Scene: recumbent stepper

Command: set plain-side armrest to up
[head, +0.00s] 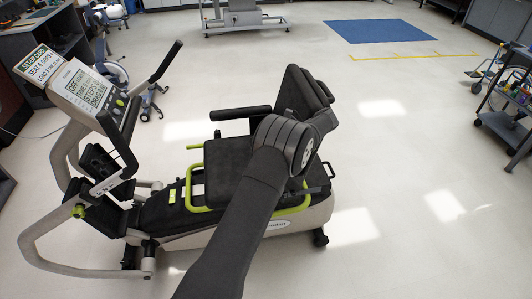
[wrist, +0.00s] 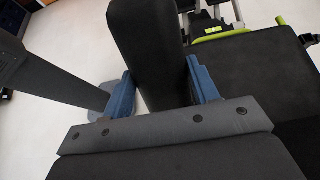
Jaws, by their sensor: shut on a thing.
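My gripper (wrist: 163,90) is shut on a black padded armrest (wrist: 147,40) in the wrist view, with a blue finger against each side of it. My arm hides this near-side armrest and the gripper's fingers in the head view. The other armrest (head: 240,113), on the far side of the seat, sticks out level toward the console. I cannot tell from any marking which armrest is the plain-side one. The black seat (head: 228,165) has an upright backrest (head: 303,92); the seat cushion (wrist: 262,75) also shows to the right of the held armrest.
The stepper's console (head: 90,92) and a long handle (head: 167,62) stand at the left. Yellow-green levers (head: 188,185) run along the seat's base. A dark cart (head: 510,115) stands far right. The floor right of the machine is clear.

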